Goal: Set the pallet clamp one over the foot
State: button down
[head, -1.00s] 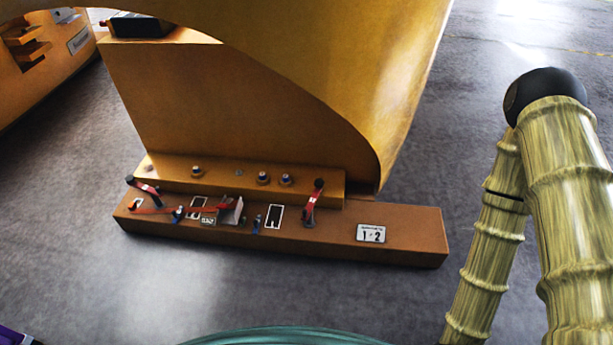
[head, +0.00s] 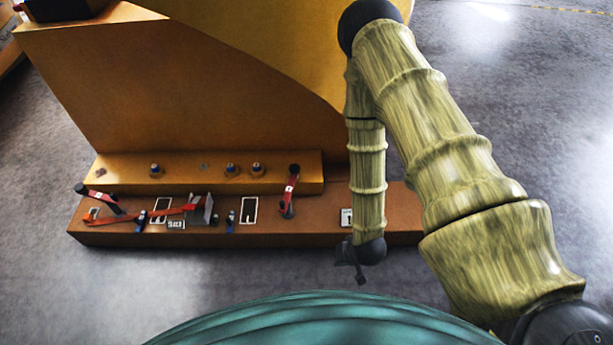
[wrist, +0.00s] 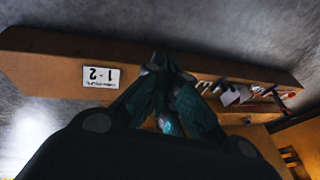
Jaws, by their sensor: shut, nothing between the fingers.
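Two red-handled clamps with black knobs stand on the brown pallet beam (head: 300,232) in the head view. The left clamp (head: 100,198) slants down to the right from its knob. The right clamp (head: 289,194) stands nearly upright with its knob on top, by the foot's right end. I cannot tell which is clamp one. The foot (head: 200,180) is the casting's low orange ledge behind the beam, with several bolts on top. My gripper (head: 361,277) is shut and empty, in front of the beam, right of both clamps. In the wrist view my gripper (wrist: 165,68) shows converged fingers near the beam.
A "1 - 2" label plate (wrist: 101,76) is on the beam's end, partly hidden by my arm in the head view. A loose red strip (head: 145,216) and a grey bracket (head: 200,209) lie between the clamps. The large yellow casting (head: 200,90) rises behind. The grey floor in front is clear.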

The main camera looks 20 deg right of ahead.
jog(key=w+d+f+m+t+y+b, duration=0.15)
jog(key=w+f+b, duration=0.25)
jog(key=w, duration=0.4)
jog(key=w+d+f+m+t+b, duration=0.25)
jog(key=w+f+b, duration=0.2)
jog(key=w, duration=0.35)
jog(key=w+d+f+m+t+y+b, duration=0.1)
jog(key=w+f+t+b, duration=0.25)
jog(key=w, duration=0.35)
jog(key=w+d+f+m+t+y+b, duration=0.1)
jog(key=w+d+t+y+b, duration=0.2)
jog(key=w+b, duration=0.5)
jog(key=w+d+f+m+t+y+b, duration=0.1)
jog(key=w+d+m+y+b, duration=0.15)
jog(key=w+d+b, duration=0.45)
jog(key=shift+n+g+y, duration=0.25)
jog(key=shift+n+y, duration=0.05)
jog(key=shift+n, duration=0.05)
jog(key=b+x, duration=0.2)
jog(key=x, duration=0.3)
jog(key=b+x, duration=0.2)
jog(key=x, duration=0.3)
jog(key=shift+a, duration=0.5)
jog(key=a, duration=0.1)
jog(key=w+a+b, duration=0.1)
jog(key=a, duration=0.1)
jog(key=shift+r+b, duration=0.1)
jog(key=shift+b, duration=0.2)
jog(key=shift+w+a+r, duration=0.15)
jog(key=shift+a, duration=0.45)
